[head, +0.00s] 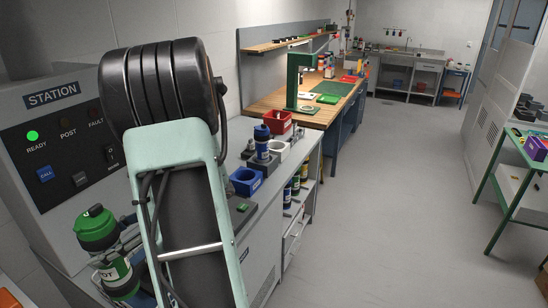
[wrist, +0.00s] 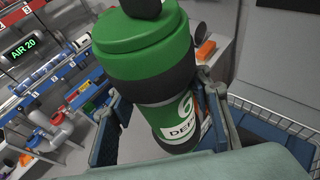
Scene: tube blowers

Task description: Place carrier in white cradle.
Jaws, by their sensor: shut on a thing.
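The carrier (wrist: 145,50) has a green cap, dark bands and a green body with a partly hidden white label. My gripper (wrist: 162,115) is shut on its body, with one finger on each side in the wrist view. In the head view the carrier (head: 97,228) is at the lower left, tilted, in front of the station panel and partly hidden by my arm. The white cradle (head: 279,151) stands on the grey bench, farther back and to the right, apart from the carrier. No carrier shows in it.
A blue cradle (head: 245,181) sits nearer on the bench, and a red one (head: 277,121) behind the white cradle. A blue-capped carrier (head: 262,142) stands upright close left of the white cradle. Several carriers stand on the shelf below. The floor (head: 400,210) to the right is clear.

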